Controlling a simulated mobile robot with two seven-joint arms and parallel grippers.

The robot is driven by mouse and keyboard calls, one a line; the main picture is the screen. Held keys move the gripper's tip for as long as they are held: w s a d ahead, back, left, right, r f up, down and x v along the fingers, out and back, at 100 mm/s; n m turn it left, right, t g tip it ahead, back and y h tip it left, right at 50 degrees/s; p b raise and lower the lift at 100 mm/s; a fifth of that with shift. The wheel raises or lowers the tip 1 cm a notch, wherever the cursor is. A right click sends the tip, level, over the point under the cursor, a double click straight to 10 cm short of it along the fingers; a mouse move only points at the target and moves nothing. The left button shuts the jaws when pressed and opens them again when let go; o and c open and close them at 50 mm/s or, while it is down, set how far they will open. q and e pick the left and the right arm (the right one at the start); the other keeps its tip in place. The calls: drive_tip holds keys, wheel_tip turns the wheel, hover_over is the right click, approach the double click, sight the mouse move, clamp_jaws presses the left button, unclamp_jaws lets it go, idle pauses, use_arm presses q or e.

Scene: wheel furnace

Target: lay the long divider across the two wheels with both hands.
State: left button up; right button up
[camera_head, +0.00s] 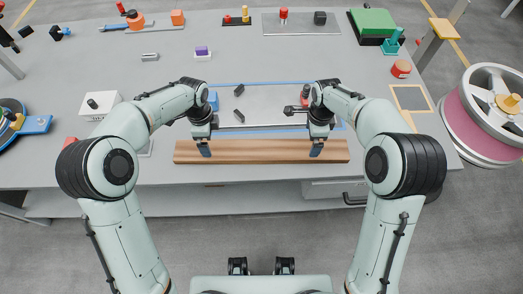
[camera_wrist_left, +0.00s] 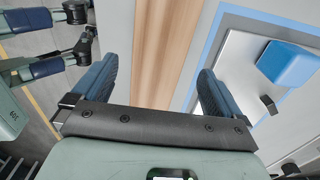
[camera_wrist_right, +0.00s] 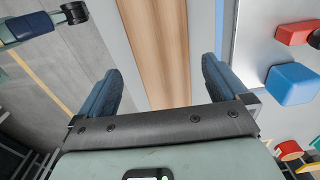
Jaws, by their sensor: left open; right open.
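The long divider is a brown wooden plank (camera_head: 260,151) lying flat along the table's front edge. My left gripper (camera_head: 205,150) is over its left part, and my right gripper (camera_head: 316,150) is over its right part. Both are open, and the plank runs between their fingers in the left wrist view (camera_wrist_left: 165,50) and the right wrist view (camera_wrist_right: 158,50). I cannot tell how far the fingertips are above it. A large pink wheel (camera_head: 470,122) with a pale rim stands at the right of the table. A dark round thing (camera_head: 10,118), partly cut off, is at the left edge; it may be the other wheel.
Behind the plank lies a pale blue-edged board (camera_head: 270,98) with small dark parts. A white box (camera_head: 100,104) is at the left and a green box (camera_head: 373,22) at the back right. Several small tools and blocks line the back. Floor is free in front.

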sight(212, 150)
use_arm(q)
wheel_tip(212, 150, down, 8)
drive_tip(key=shift+r, duration=0.2)
use_arm(e)
wheel_tip(212, 150, down, 8)
drive_tip(key=shift+r, duration=0.15)
use_arm(q)
drive_tip(key=shift+r, duration=0.1)
drive_tip(key=c, duration=1.5)
use_arm(e)
drive_tip(key=c, duration=1.5)
